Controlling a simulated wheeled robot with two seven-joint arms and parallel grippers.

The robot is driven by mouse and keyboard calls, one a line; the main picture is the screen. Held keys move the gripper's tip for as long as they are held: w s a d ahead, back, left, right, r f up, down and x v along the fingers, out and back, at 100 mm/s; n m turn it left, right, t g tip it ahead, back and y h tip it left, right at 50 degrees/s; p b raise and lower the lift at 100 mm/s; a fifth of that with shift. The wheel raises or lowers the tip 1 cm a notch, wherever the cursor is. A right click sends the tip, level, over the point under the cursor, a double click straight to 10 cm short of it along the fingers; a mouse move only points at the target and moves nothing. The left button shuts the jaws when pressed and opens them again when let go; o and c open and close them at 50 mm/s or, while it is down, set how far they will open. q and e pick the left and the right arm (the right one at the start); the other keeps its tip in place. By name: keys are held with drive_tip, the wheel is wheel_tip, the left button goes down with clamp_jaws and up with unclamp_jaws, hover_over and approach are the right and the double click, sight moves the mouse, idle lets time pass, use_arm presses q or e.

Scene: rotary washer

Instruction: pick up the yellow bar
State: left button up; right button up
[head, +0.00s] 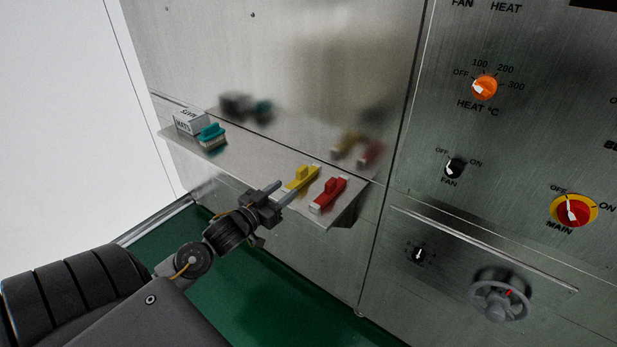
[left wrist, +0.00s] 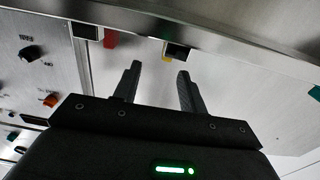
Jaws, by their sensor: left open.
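The yellow bar (head: 301,179) lies on a narrow metal shelf (head: 258,167), just left of a red bar (head: 329,195). My left gripper (head: 279,191) is open and empty at the shelf's front edge, close to the yellow bar and a little left of it. In the left wrist view my two fingers (left wrist: 157,85) are apart with nothing between them. There a small part of the yellow bar (left wrist: 167,58) shows beyond the fingers, mostly hidden by a dark block end. The red bar (left wrist: 110,39) shows to its left. My right gripper is not in view.
A steel wall rises behind the shelf. A control panel with an orange knob (head: 484,88) and a handwheel (head: 499,295) is at right.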

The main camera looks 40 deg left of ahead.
sight(298, 173)
use_arm(q)
drive_tip(key=shift+w+a+r, duration=0.35)
drive_tip(key=shift+w+a, duration=0.1)
drive_tip(key=shift+w, duration=0.2)
drive_tip(key=shift+w+a+f+y, duration=0.1)
drive_tip(key=shift+w+y, duration=0.05)
drive_tip(key=shift+w, duration=0.4)
drive_tip(key=shift+w+a+f+y, duration=0.1)
drive_tip(key=shift+w+y, duration=0.05)
drive_tip(key=shift+w, duration=0.35)
drive_tip(key=shift+w+f, duration=0.1)
drive_tip(key=shift+w, duration=0.15)
drive_tip(key=shift+d, duration=0.1)
drive_tip(key=shift+w+r+p, duration=0.15)
drive_tip(key=shift+r+p, duration=0.05)
drive_tip(key=shift+p, duration=0.15)
drive_tip(key=w+p, duration=0.1)
drive_tip(key=w, duration=0.4)
drive_tip(key=shift+a, duration=0.2)
drive_tip(key=shift+s, duration=0.1)
drive_tip(key=shift+c, duration=0.5)
clamp_jaws()
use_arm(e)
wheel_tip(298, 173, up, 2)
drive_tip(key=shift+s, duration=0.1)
